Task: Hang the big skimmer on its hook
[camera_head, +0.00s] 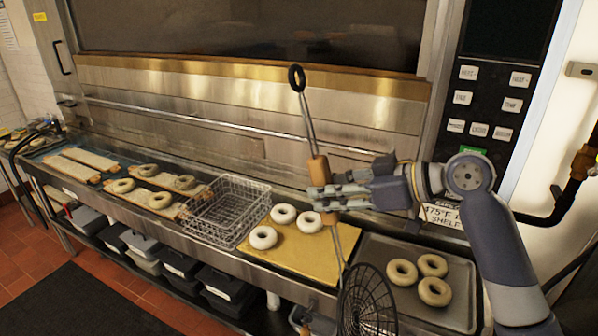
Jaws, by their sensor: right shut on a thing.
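The big skimmer (367,303) hangs nearly upright in front of the counter. Its round dark mesh head is low, at the bottom edge of the view and partly cut off. Its wooden grip (319,170) is in the middle, and a dark ring (296,78) tops its metal shaft. My right gripper (325,197) comes in from the right and is shut on the handle around the wooden grip. I cannot make out the skimmer's hook for sure; a small grey fitting (583,69) is on the wall at the upper right. My left gripper is not in view.
Behind the skimmer is a large oven front (250,100) with a rail. On the counter are a wire basket (228,212), a yellow board (290,250) with bagels, a metal tray (460,309) with bagels, and bagel boards farther left. A dark pipe (580,160) runs at the right.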

